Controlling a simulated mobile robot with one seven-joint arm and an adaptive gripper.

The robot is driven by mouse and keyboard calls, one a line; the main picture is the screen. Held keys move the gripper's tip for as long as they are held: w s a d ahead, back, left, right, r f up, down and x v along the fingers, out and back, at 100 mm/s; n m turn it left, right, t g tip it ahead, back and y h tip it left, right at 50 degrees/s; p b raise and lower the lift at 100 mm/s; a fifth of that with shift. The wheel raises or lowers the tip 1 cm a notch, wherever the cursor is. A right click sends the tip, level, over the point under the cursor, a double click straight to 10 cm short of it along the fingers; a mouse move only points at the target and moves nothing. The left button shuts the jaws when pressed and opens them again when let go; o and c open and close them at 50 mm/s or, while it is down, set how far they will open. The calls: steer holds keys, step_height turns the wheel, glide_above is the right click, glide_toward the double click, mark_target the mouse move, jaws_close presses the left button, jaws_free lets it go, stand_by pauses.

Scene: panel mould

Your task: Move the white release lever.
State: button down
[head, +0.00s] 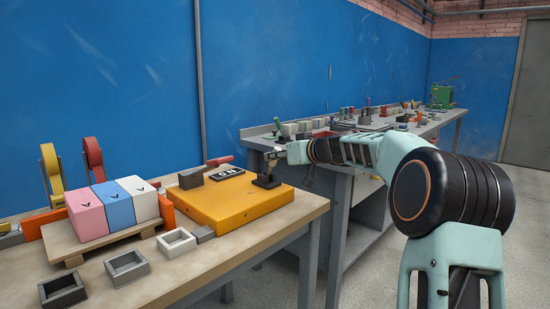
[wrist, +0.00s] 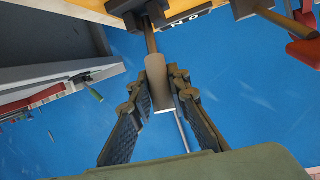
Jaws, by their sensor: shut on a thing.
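The release lever stands on a black mount on the yellow panel mould (head: 240,206). In the wrist view its pale grey-beige grip (wrist: 160,82) sits between my gripper's fingers, and its thin brown shaft (wrist: 150,38) runs up to the black mount (wrist: 142,14). In the head view the black mount (head: 267,181) is at the panel's right corner, with the lever mostly hidden by my gripper (head: 282,154). My gripper (wrist: 162,95) is shut on the grip, with a finger on each side.
A red-handled lever (head: 218,161) and a dark label plate (head: 228,174) sit behind on the panel. Pink (head: 85,212), blue (head: 113,204) and white (head: 138,198) blocks stand left. A grey bench (head: 420,130) with clutter is beyond; a floor gap separates the tables.

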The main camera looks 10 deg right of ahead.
steer(key=c, duration=1.8)
jaws_free()
steer(key=shift+s+d, duration=0.1)
steer(key=shift+s, duration=0.05)
steer(key=v, duration=1.1)
steer(key=shift+s+d+r, duration=0.15)
steer(key=shift+s+d, duration=0.05)
steer(key=shift+s, duration=0.1)
